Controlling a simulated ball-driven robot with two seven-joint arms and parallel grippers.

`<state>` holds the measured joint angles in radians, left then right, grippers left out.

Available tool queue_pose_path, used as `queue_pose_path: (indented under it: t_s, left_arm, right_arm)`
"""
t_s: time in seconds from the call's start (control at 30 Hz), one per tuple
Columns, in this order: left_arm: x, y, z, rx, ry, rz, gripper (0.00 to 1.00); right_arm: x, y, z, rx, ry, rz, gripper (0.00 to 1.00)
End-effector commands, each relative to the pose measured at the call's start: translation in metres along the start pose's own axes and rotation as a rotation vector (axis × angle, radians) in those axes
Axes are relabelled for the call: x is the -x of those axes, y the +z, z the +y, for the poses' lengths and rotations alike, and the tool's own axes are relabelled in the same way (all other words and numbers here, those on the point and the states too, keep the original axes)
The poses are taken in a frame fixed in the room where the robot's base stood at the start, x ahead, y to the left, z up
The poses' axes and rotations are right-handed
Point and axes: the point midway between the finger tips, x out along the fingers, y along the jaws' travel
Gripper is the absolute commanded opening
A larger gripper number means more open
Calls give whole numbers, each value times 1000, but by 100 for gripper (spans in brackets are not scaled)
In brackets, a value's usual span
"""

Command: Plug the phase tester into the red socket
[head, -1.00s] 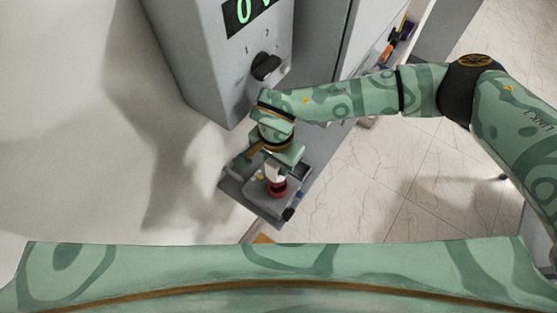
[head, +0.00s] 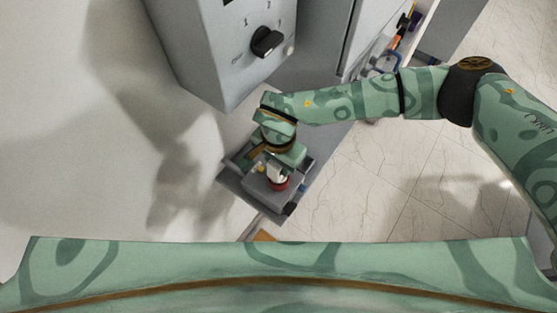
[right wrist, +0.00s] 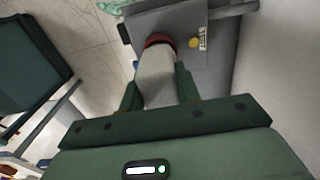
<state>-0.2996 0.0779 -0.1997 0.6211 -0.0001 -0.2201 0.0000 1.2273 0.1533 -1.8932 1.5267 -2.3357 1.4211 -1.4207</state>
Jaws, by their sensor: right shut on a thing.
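My right gripper (head: 275,166) is shut on the white phase tester (head: 277,173) and points down at the grey panel. The tester also shows between the two green fingers in the right wrist view (right wrist: 158,76). The red socket (right wrist: 158,39) is a red ring right at the tester's far end; it also shows just below the tester in the head view (head: 280,185). The tester's end lines up with the ring and seems to touch it, but its tip is hidden, so I cannot tell how deep it sits. My left gripper is out of view.
A yellow socket (right wrist: 194,43) lies beside the red one on the grey panel (right wrist: 225,50). A tall grey cabinet with a black rotary knob (head: 266,42) stands behind. Shelves with coloured items (head: 403,24) are at the upper right. Tiled floor is clear to the right.

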Motion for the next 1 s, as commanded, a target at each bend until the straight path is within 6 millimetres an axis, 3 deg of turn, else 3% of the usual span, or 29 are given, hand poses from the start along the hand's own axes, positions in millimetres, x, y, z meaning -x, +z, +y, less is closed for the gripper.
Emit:
queue_pose_path:
  t_s: [0.3, 0.33, 0.4, 0.43, 0.77, 0.93, 1.0]
  left_arm:
    - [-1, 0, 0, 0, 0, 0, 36]
    - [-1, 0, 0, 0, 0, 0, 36]
    - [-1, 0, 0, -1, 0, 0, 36]
    - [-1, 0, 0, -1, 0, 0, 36]
    - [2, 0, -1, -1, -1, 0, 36]
    - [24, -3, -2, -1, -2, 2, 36]
    - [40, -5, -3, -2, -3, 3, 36]
  right_arm:
    - [-1, 0, 0, 0, -1, 0, 4]
    - [-1, 0, 0, 0, -1, 0, 35]
    - [-1, 0, 0, 0, -1, 0, 55]
    - [-1, 0, 0, 0, -1, 0, 58]
    - [4, 0, 0, 0, 0, 1, 58]
    - [35, -1, 0, 0, -1, 2, 58]
    - [51, 8, 6, 4, 0, 0, 58]
